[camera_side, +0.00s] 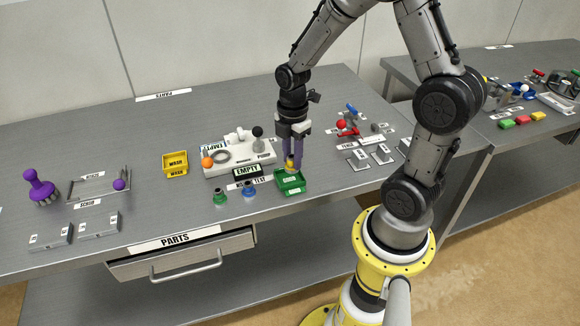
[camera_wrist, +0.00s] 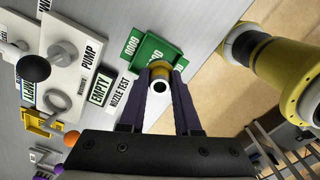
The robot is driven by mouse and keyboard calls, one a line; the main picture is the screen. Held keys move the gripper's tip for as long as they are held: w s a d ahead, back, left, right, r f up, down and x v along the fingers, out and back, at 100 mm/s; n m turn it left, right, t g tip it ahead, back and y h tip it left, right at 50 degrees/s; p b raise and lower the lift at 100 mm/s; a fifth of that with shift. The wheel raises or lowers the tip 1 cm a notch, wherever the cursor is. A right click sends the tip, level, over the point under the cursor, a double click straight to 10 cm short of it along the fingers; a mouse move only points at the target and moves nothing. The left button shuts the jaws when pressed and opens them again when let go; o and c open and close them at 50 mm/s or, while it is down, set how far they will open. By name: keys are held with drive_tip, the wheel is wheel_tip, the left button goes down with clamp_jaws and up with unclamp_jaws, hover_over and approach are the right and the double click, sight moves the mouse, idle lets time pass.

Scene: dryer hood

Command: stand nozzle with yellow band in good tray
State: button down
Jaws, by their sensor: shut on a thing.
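The nozzle with the yellow band (camera_wrist: 160,69) is between the fingertips of my gripper (camera_wrist: 160,76); its round dark opening faces the wrist camera. In the side view the yellow nozzle (camera_side: 290,164) shows at the tips of my gripper (camera_side: 293,160), over the green good tray (camera_side: 291,187). The good tray also shows in the wrist view (camera_wrist: 150,45), beyond the fingertips. My gripper is shut on the nozzle and points down. I cannot tell whether the nozzle's lower end touches the tray floor.
A green nozzle (camera_side: 220,198) and a blue nozzle (camera_side: 249,189) stand left of the tray. The white pump unit (camera_side: 238,157) with a black knob is behind them, with a yellow wash tray (camera_side: 175,163) farther left. Red and blue valve parts (camera_side: 348,128) lie to the right.

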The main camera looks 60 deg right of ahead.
sight(290, 168)
drive_tip(key=shift+w+d+f, duration=0.15)
drive_tip(key=shift+w+f, duration=0.25)
drive_tip(key=shift+f, duration=1.65)
drive_tip(key=shift+f, duration=0.15)
drive_tip(key=c, duration=0.6)
unclamp_jaws()
wheel_tip(290, 168, up, 12)
drive_tip(key=shift+f, duration=0.25)
drive_tip(key=shift+r, duration=0.65)
drive_tip(key=shift+s+a+r+m+t, duration=0.95)
drive_tip(key=shift+s+a+r+m, duration=0.75)
drive_tip(key=shift+s+m, duration=0.55)
drive_tip(key=shift+s+a+r+m+t, duration=0.9)
drive_tip(key=shift+s+a+r+m, duration=0.75)
drive_tip(key=shift+s+m, duration=0.65)
drive_tip(key=shift+s+a+r+m+t, duration=0.95)
drive_tip(key=shift+s+a+r+m, duration=0.75)
drive_tip(key=shift+m, duration=0.85)
